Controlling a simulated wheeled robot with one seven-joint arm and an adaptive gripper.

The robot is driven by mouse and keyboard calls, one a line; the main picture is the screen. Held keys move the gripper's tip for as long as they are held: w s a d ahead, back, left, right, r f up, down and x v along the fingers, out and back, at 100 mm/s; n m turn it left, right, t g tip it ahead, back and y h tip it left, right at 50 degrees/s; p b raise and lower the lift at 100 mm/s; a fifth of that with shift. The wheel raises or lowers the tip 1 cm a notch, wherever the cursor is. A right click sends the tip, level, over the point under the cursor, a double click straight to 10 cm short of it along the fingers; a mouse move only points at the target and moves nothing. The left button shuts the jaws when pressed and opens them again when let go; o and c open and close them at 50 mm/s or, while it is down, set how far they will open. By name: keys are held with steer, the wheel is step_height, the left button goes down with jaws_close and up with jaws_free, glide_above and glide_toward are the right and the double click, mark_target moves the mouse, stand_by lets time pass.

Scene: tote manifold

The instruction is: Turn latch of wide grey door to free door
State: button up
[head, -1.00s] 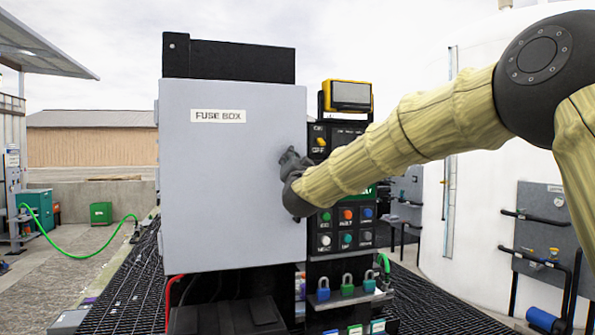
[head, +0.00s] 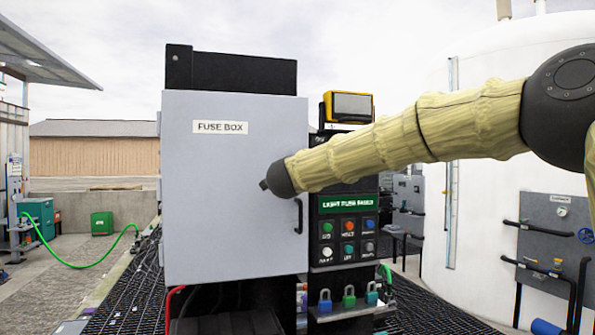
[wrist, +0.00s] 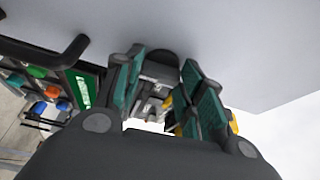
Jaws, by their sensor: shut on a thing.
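The wide grey door (head: 215,200) is the flat front of the box labelled FUSE BOX, and it looks closed. It also fills the upper part of the wrist view (wrist: 230,35). My gripper (wrist: 162,62) has its green-padded fingers on both sides of a dark grey latch (wrist: 160,72) at the door's face and is shut on it. In the head view my wrist hides the latch and most of the fingers. The latch's turn angle is hard to tell.
A black bar handle (head: 299,216) stands out from the door's right edge, below my wrist. Right of it is a control panel (head: 346,225) with coloured buttons, with several padlocks (head: 348,297) beneath. A white tank (head: 500,150) stands at the right.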

steer(key=shift+d+r+m, duration=0.1)
steer(key=shift+m, duration=0.5)
steer(key=o, duration=1)
steer(key=s, duration=0.8)
steer(key=s+a, duration=0.1)
steer(key=s, duration=0.3)
